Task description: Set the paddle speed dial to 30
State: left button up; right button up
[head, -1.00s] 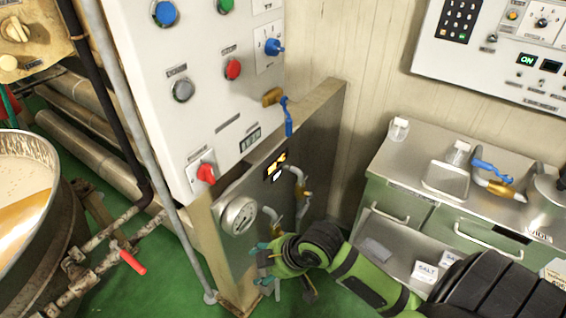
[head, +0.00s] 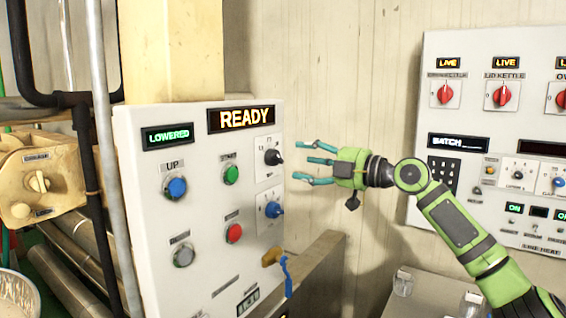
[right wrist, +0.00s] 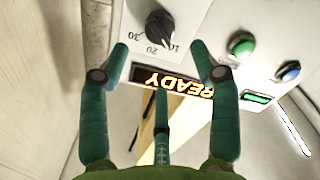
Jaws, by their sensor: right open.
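The paddle speed dial, a black knob (head: 273,156) on a white plate, is at the upper right of the white control panel (head: 205,262). In the right wrist view the knob (right wrist: 160,27) shows upside down, with the marks 10, 20 and 30 around it; its pointer seems to be near 10. My right gripper (head: 304,162) is open and empty, its teal fingers pointing at the dial from the right, apart from it. In the right wrist view the fingertips (right wrist: 159,48) straddle the knob's direction. My left gripper is not in view.
A blue knob (head: 272,209) sits just below the dial. Green (head: 231,174), blue (head: 176,188) and red (head: 234,233) buttons are to the left. A lit READY display (head: 244,118) is above. Another panel (head: 420,200) hangs on the right wall.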

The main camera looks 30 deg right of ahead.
aim_at(280, 158)
jog(key=p+x, duration=0.4)
jog(key=x, duration=0.3)
jog(key=shift+s+p, duration=0.1)
jog(key=shift+p, duration=0.2)
jog(key=shift+f, duration=0.15)
jog(key=c, duration=1.1)
